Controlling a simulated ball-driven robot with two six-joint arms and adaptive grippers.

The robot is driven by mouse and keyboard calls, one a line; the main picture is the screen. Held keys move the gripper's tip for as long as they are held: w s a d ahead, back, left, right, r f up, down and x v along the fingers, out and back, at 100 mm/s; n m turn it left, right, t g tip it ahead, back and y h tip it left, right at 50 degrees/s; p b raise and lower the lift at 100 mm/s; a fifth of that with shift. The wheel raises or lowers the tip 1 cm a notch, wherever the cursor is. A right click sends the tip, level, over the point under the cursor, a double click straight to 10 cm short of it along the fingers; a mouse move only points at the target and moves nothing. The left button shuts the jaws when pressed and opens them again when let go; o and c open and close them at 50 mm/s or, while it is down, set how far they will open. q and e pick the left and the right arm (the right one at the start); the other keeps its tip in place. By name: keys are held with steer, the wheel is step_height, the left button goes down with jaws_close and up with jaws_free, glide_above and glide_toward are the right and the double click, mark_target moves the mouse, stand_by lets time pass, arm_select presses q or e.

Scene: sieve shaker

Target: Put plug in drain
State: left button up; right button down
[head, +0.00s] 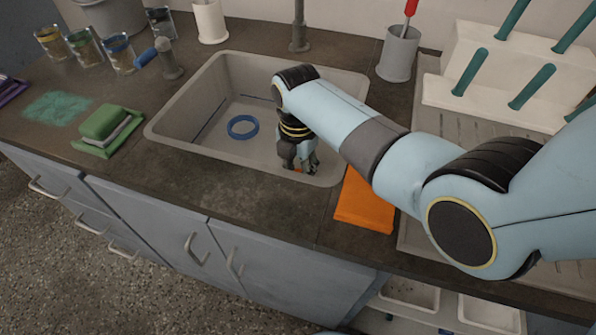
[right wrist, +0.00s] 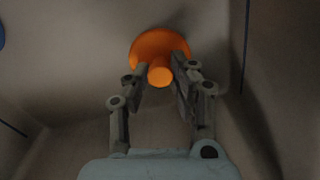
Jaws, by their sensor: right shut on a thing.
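The orange plug (right wrist: 153,46) has a round disc and a short knob, and it is between the fingers of my right gripper (right wrist: 162,78) in the right wrist view. In the head view my right gripper (head: 300,166) points down inside the sink, near its front right corner, shut on the plug, of which only a bit of orange shows. A blue ring (head: 242,127) lies on the sink floor to the left of the gripper and may mark the drain. A sliver of blue (right wrist: 2,32) shows at the left edge of the right wrist view. My left gripper is not in view.
The grey sink (head: 185,143) has raised walls around the gripper. An orange cloth (head: 364,201) lies on the counter right of it. A green sponge (head: 103,122) lies to the left, and a faucet (head: 299,28) stands behind. The sink floor between ring and gripper is clear.

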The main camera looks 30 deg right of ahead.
steer(key=shift+f, duration=0.1)
steer(key=c, duration=1.1)
jaws_free()
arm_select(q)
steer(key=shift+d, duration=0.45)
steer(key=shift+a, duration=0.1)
arm_select(e)
steer(key=shift+r, duration=0.5)
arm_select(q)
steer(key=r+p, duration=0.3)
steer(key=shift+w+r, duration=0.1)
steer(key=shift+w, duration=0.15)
arm_select(e)
step_height(320, 180, up, 11)
steer(key=shift+r, duration=0.15)
